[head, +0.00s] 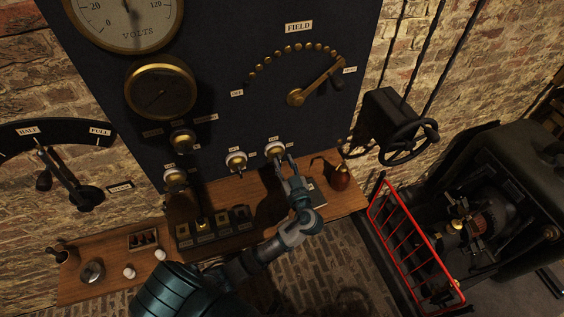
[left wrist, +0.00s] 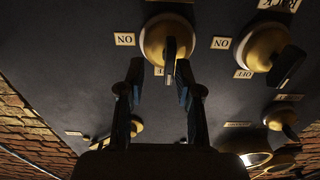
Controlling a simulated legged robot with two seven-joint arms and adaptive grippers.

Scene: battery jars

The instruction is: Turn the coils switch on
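Several brass switches with white rims sit low on the dark panel (head: 225,110). In the head view, the rightmost one (head: 275,148) is right by my left gripper (head: 288,168); its small label is too small to read, so I cannot confirm it is the coils switch. In the left wrist view, a brass switch (left wrist: 160,38) with a dark lever (left wrist: 171,62) stands just ahead of my left gripper (left wrist: 159,75). The fingers are apart, with the lever end near the right finger; contact is unclear. An ON label shows beside it; an OFF label is partly hidden. My right gripper is not in view.
Another brass switch (left wrist: 262,48) is close on the right in the left wrist view. A handwheel (head: 408,142) and a red guard rail (head: 410,245) stand at right.

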